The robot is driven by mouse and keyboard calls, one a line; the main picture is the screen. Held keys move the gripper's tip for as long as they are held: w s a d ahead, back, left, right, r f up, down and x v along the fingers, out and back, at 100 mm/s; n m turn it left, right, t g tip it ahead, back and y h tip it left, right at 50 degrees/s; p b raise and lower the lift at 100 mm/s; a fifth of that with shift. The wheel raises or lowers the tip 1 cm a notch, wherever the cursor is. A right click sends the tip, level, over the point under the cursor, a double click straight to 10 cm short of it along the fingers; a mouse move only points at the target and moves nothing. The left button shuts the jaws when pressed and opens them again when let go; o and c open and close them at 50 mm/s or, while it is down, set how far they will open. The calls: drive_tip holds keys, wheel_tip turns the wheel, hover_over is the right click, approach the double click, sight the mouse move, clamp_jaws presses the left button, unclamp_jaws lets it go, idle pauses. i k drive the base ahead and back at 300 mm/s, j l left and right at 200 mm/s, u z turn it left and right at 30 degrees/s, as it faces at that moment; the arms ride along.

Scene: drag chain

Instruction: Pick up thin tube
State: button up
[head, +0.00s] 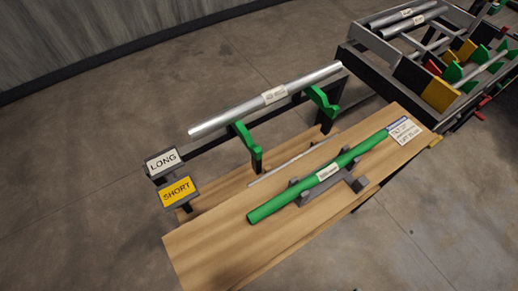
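A very thin pale grey rod (290,162), the thinnest tube-like thing in view, lies slantwise along the back edge of the wooden tabletop (215,250). A thicker green tube (290,197) with a white label rests in a dark grey cradle (345,181) in front of it. A thick silver tube (235,112) with a label lies across two green hooked holders (245,142) behind the table. My gripper is not in view.
LONG (162,161) and SHORT (178,191) signs stand at the rack's left end. A printed card (404,130) lies at the table's right end. A dark frame with silver tubes (398,17) and coloured dividers (440,92) stands at upper right. The floor (80,210) at left is clear.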

sight(455, 85)
drive_tip(key=z, duration=1.15)
drive_tip(key=i+l, duration=0.25)
drive_tip(key=l, duration=0.2)
drive_tip(key=i+l+u, duration=0.1)
drive_tip(key=i+l, duration=0.15)
drive_tip(key=l, duration=0.2)
drive_tip(key=i+l+u, duration=0.1)
drive_tip(key=i+l, duration=0.15)
drive_tip(key=l, duration=0.2)
drive_tip(key=i+l, duration=0.25)
drive_tip(key=l, duration=0.2)
drive_tip(key=i+l+u, duration=0.1)
drive_tip(key=i+l, duration=0.15)
drive_tip(key=l, duration=0.25)
drive_tip(key=i+l, duration=0.2)
drive_tip(key=l, duration=0.3)
drive_tip(key=i+l+u, duration=0.15)
drive_tip(key=l, duration=0.35)
drive_tip(key=i+l, duration=0.25)
drive_tip(key=l, duration=0.25)
